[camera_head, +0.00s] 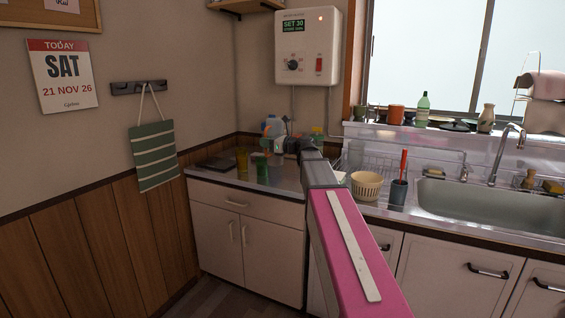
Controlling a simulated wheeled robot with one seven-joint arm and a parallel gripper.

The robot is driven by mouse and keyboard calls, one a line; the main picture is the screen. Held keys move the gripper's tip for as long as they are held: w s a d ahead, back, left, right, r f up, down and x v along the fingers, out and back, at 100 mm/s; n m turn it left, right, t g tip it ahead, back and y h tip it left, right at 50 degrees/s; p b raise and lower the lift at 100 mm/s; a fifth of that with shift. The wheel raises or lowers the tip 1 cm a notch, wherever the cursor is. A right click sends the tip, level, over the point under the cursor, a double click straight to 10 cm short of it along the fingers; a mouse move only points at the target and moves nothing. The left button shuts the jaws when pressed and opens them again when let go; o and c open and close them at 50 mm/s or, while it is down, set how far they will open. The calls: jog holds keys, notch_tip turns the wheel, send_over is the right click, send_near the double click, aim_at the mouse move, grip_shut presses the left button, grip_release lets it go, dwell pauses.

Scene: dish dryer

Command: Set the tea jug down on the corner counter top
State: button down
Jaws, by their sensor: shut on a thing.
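The corner counter top (221,175) is a grey metal surface in the left-middle of the head view, above pale cupboards. My arm reaches forward to its right part. My gripper (292,146) is small and partly hidden at the arm's far end, over the counter. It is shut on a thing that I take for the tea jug. A pale blue-grey vessel (271,124) shows just left of the gripper and may be that jug. Its base is hidden behind small items, so I cannot tell whether it touches the counter.
A cream basket (367,186), a dark cup (398,192) and the sink (485,207) are to the right. The front-left counter strip is clear.

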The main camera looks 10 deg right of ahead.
aim_at(278, 159)
jog(key=shift+w+d+f, duration=0.25)
jog(key=shift+d+f, duration=1.05)
jog(key=shift+f, duration=0.2)
jog(key=shift+w+d+f, duration=0.3)
jog(key=shift+d+f, duration=1.05)
jog(key=shift+f, duration=0.1)
jog(key=shift+w+d+f, duration=0.25)
jog(key=shift+d+f, duration=1.05)
jog(key=shift+f, duration=0.2)
jog(key=c, duration=1.2)
grip_release()
jog(key=shift+f, duration=0.1)
jog(key=shift+o, duration=0.2)
jog(key=v, duration=1.2)
